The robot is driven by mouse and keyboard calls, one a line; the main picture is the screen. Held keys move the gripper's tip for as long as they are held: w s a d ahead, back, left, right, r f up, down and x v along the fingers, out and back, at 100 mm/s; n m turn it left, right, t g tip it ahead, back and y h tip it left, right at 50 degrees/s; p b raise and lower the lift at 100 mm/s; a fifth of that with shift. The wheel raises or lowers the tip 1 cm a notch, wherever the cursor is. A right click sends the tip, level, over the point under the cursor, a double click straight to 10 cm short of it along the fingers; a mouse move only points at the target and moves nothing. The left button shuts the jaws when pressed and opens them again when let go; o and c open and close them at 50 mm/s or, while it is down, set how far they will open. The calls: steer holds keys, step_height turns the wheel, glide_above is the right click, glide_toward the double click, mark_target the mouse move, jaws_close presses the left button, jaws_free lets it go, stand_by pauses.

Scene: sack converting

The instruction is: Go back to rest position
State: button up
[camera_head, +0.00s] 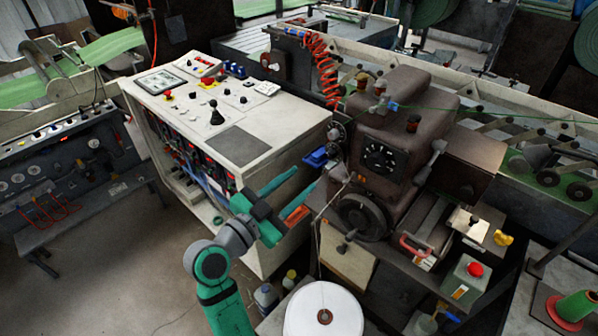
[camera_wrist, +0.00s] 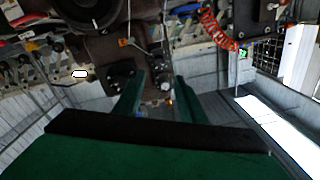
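My gripper (camera_head: 306,177) is in the middle of the head view, at the end of my green arm. Its two green fingers are apart with nothing between them, pointing up and right. It is in front of the white control cabinet's right side and left of the brown machine. In the wrist view my gripper (camera_wrist: 160,76) also shows two separate, empty fingers, with the machine beyond them. I cannot tell the exact gap to the cabinet or machine.
The white control cabinet (camera_head: 255,147) stands just beyond my arm. The brown machine (camera_head: 415,105) with its dark handwheel (camera_head: 362,216) is to the right. A large white roll (camera_head: 300,318) is at the bottom, right of my arm. Open floor (camera_head: 110,270) lies to the left.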

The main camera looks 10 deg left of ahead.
steer(key=s+d+f+n+y, duration=0.1)
steer(key=s+f+n+y, duration=0.4)
steer(key=f, duration=0.7)
steer(key=s+d+f+n+y, duration=0.2)
steer(key=s+f+n+y, duration=0.2)
steer(key=s+f+n, duration=0.55)
steer(key=s+f+m+y, duration=0.2)
steer(key=s+f, duration=0.4)
steer(key=s, duration=0.5)
steer(key=s+d+r, duration=0.1)
steer(key=s+r, duration=0.1)
steer(key=s, duration=0.4)
steer(key=s+d+r+m, duration=0.1)
steer(key=s+d+r, duration=0.1)
steer(key=s, duration=0.5)
steer(key=shift+s+h, duration=0.2)
steer(key=shift+h, duration=0.2)
steer(key=shift+d, duration=0.1)
steer(key=shift+c, duration=0.7)
steer(key=shift+w, duration=0.1)
